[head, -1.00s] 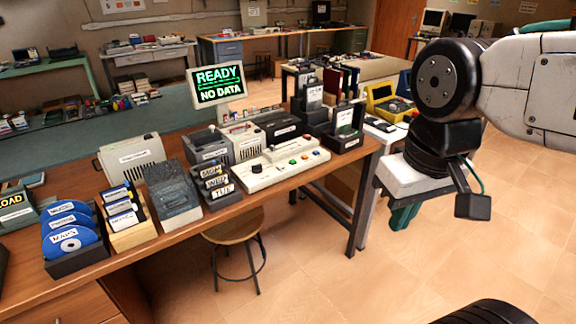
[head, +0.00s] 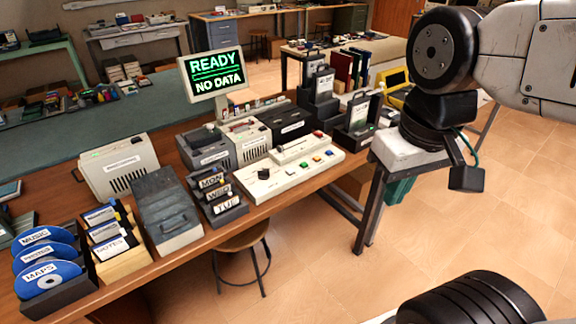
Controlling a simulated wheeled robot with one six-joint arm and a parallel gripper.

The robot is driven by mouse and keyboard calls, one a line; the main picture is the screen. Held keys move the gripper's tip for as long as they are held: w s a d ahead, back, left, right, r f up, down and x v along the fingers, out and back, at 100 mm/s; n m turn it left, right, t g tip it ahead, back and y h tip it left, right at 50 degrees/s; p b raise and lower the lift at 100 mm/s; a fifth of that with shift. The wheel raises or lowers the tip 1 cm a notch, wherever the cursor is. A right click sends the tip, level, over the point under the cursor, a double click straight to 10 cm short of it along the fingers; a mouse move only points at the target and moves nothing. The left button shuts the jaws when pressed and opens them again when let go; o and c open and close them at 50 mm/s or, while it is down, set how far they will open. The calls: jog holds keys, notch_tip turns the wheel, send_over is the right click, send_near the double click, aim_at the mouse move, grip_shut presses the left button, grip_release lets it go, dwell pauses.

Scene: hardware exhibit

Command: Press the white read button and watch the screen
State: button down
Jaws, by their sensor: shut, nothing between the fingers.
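The screen (head: 216,75) stands upright at the back of the wooden desk and shows "READY" over "NO DATA" in green and white letters. I cannot make out a white button against the cream casing. My gripper (head: 466,179) hangs at the right, shut and empty, over the floor, well apart from the console.
Blue discs (head: 48,275), note boxes (head: 110,242), a grey case (head: 167,215) and a weekday rack (head: 218,195) crowd the desk's left. Grey drives (head: 206,148) stand behind the console. A stool (head: 242,238) is under the front edge. Floor at right is free.

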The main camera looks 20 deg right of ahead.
jog(key=w+d+n+t+h, duration=0.2)
jog(key=w+d+t, duration=0.15)
jog(key=w, duration=0.85)
jog(key=w+d+n+t+h, duration=0.2)
jog(key=w+d, duration=0.3)
jog(key=w, duration=0.6)
jog(key=n+t+y, duration=0.1)
jog(key=n+y, duration=0.8)
jog(key=n, duration=0.2)
send_over(290, 171)
notch_tip(290, 171, down, 12)
jog(key=f, duration=0.1)
jog(key=shift+s+d+r, duration=0.3)
jog(key=shift+d, duration=0.1)
jog(key=shift+f, duration=4.4)
jog(key=shift+f, duration=0.15)
